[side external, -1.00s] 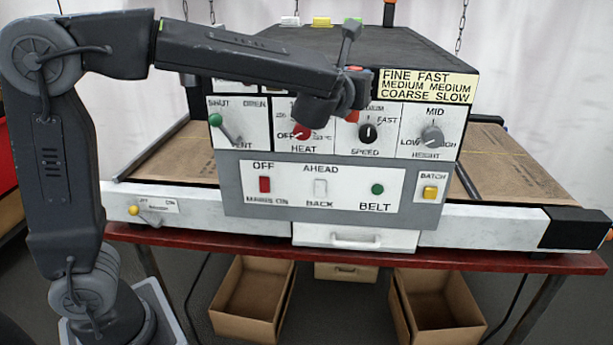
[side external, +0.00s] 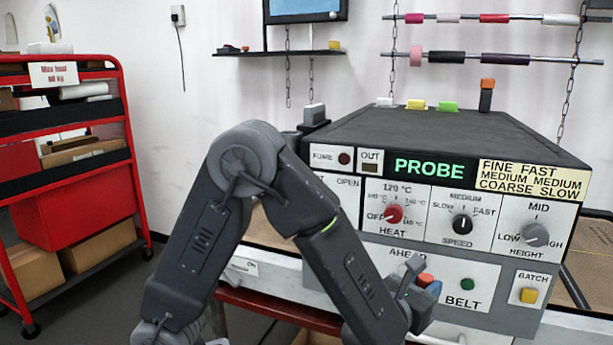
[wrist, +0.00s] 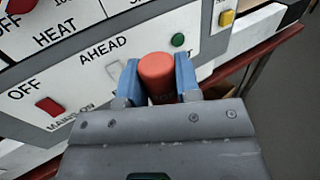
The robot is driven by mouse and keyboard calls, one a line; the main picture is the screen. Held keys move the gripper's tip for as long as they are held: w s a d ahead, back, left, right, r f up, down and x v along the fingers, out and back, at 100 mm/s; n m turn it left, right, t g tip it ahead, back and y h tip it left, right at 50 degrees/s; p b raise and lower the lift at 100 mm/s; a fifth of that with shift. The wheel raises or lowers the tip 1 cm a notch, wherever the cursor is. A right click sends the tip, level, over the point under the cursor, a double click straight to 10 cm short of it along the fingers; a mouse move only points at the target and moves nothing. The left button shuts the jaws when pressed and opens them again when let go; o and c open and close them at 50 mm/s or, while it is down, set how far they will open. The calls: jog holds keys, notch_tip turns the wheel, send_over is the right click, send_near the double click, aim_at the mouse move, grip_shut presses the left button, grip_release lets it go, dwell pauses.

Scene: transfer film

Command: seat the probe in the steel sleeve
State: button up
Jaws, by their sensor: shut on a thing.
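My gripper (side external: 428,288) is low in front of the machine's control panel, near the BELT label. In the wrist view its two blue fingers (wrist: 158,82) are shut on the probe, whose rounded orange-red end (wrist: 157,70) shows between them. The orange end also shows small in the side view (side external: 426,279). I cannot make out the steel sleeve for certain in either view.
The machine's front panel (side external: 412,212) carries knobs and switches close to my gripper. A lit sign (side external: 430,169) reads PROBE, beside a small OUT label. A dark post with an orange top (side external: 486,95) stands on the machine. A red cart (side external: 75,215) stands at left.

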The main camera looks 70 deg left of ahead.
notch_tip(320, 180, up, 39)
jog(key=n+g+y, duration=0.8)
jog(key=y, duration=0.2)
send_over(291, 144)
jog(key=x, duration=0.3)
jog(key=f, duration=0.2)
jog(key=shift+s+f, duration=0.1)
jog(key=shift+f, duration=2.65)
jog(key=shift+s+f, duration=0.15)
jog(key=shift+f, duration=2.55)
jog(key=shift+f, duration=0.1)
jog(key=o, duration=1)
jog(key=shift+o, duration=0.2)
